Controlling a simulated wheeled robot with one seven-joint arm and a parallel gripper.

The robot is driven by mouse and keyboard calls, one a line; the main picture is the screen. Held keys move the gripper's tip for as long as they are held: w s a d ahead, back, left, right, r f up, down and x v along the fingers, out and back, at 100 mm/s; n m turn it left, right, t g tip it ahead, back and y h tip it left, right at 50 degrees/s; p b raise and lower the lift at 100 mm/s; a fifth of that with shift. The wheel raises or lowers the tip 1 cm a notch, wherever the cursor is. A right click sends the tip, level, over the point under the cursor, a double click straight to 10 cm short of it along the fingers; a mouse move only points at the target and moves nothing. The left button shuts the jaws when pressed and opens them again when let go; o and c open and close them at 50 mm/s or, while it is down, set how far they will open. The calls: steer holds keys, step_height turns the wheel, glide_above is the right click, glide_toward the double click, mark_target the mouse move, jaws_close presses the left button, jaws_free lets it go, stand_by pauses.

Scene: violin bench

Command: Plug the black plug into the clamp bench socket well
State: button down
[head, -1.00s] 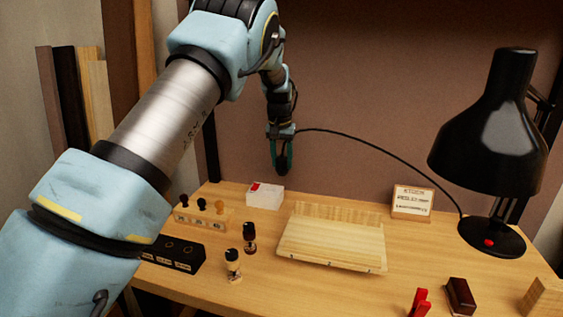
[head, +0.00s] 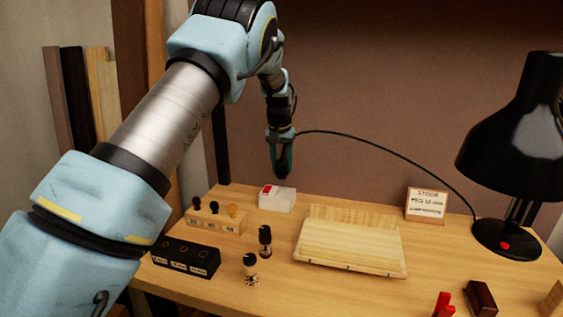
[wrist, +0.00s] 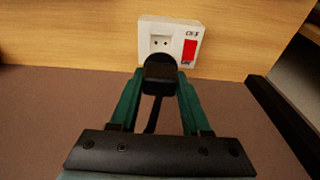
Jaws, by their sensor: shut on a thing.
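My gripper (head: 282,172) is shut on the black plug (wrist: 160,73), between its green fingers in the wrist view. The plug's cable hangs back from it. The white socket box (head: 277,199) stands on the bench below my gripper in the head view. In the wrist view, the socket (wrist: 160,42) shows two small holes and a red switch. The plug's pins are hidden.
A black cable (head: 385,151) runs from my gripper to the black lamp (head: 515,140) at right. A wooden peg rack (head: 216,221), a black holed block (head: 185,256), two small standing pegs (head: 265,241) and a pale wooden board (head: 350,245) lie near the socket.

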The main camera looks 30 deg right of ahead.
mark_target(281, 163)
steer(key=shift+f+b, duration=0.9)
steer(key=shift+f, duration=1.35)
steer(key=shift+f, duration=1.4)
stand_by(0.6)
steer(key=shift+c, duration=1.4)
jaws_free()
steer(key=shift+b, duration=0.3)
steer(key=r, duration=0.3)
steer(key=s+r+b, duration=0.1)
steer(key=r, duration=0.3)
steer(key=a+r+b, duration=0.1)
steer(key=r, duration=0.2)
steer(key=shift+s+r, duration=0.2)
steer(key=shift+r, duration=0.1)
